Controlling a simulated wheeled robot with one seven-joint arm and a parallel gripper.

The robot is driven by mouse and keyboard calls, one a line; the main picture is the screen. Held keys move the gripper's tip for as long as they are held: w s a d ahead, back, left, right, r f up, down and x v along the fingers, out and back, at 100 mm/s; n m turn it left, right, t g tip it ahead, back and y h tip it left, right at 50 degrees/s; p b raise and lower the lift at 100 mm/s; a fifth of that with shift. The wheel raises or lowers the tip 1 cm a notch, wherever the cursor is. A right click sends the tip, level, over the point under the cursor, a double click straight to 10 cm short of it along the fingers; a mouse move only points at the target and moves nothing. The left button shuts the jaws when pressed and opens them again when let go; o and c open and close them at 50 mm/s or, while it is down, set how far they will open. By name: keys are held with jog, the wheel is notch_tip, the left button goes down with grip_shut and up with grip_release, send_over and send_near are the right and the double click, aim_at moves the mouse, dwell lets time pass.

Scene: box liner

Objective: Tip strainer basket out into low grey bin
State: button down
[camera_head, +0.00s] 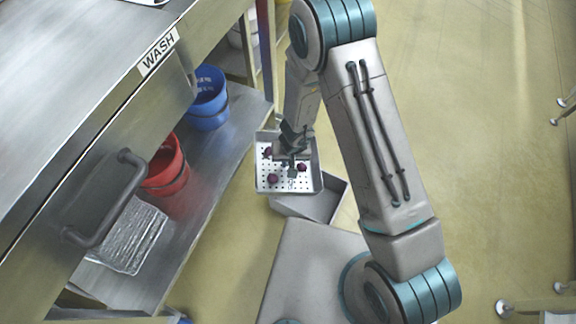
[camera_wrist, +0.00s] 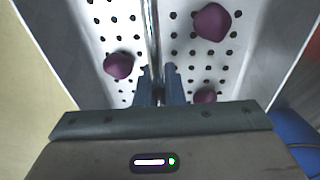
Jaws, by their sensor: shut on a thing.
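The strainer basket (camera_head: 264,183) is a pale, square, perforated tray with several small dark purple lumps in it. My gripper (camera_head: 291,158) is over its middle; in the wrist view my gripper (camera_wrist: 160,78) is shut on a thin metal bar running across the basket (camera_wrist: 122,40). Purple lumps (camera_wrist: 212,22) lie on both sides of the bar on the holed floor. The basket looks about level. The low grey bin (camera_head: 318,204) is below and to the right of the basket, partly covered by it; the visible part of its inside looks empty.
A steel bench marked WASH (camera_head: 158,52) stands at left. Its lower shelf holds a blue bucket (camera_head: 208,98), a red bucket (camera_head: 165,165) and a crinkled silvery block (camera_head: 128,236). The shelf edge is close to the basket's left. Open floor (camera_head: 500,150) lies at right.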

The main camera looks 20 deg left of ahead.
aim_at(316, 165)
jog(key=shift+f+y+b, duration=0.25)
jog(key=shift+y+b, duration=0.05)
jog(key=shift+b, duration=0.2)
